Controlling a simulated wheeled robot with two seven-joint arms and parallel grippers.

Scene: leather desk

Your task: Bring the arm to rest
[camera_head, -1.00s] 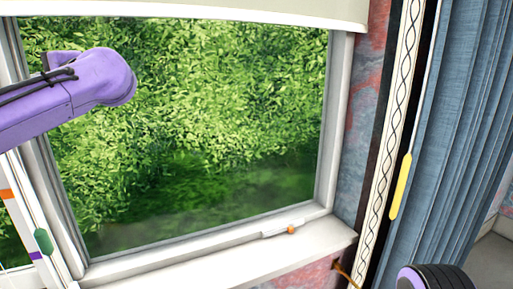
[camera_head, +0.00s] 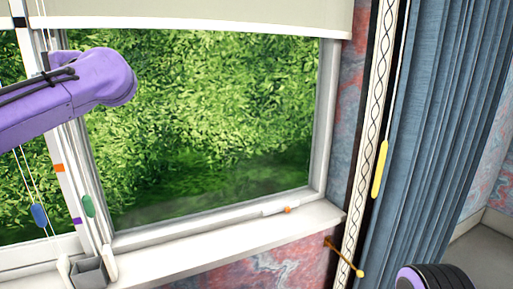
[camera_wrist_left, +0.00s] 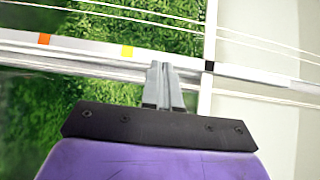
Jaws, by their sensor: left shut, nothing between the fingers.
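My left arm (camera_head: 70,95) is purple and comes in from the left in the head view, in front of the window. Its gripper does not show there. In the left wrist view, my left gripper (camera_wrist_left: 163,66) has its two grey fingers together with nothing between them. Behind the fingers runs a white upright (camera_wrist_left: 85,52) with orange, yellow and black marks; I cannot tell whether they touch it. My right gripper is not in view. A black and purple part of my own body shows at the bottom right of the head view.
A pale blind (camera_head: 200,14) hangs over the window's top. Cords carry blue (camera_head: 39,215), green (camera_head: 88,206) and yellow (camera_head: 380,169) pulls. The white sill (camera_head: 230,235) has a small handle with an orange knob (camera_head: 287,210). A grey-blue curtain (camera_head: 435,130) hangs at the right.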

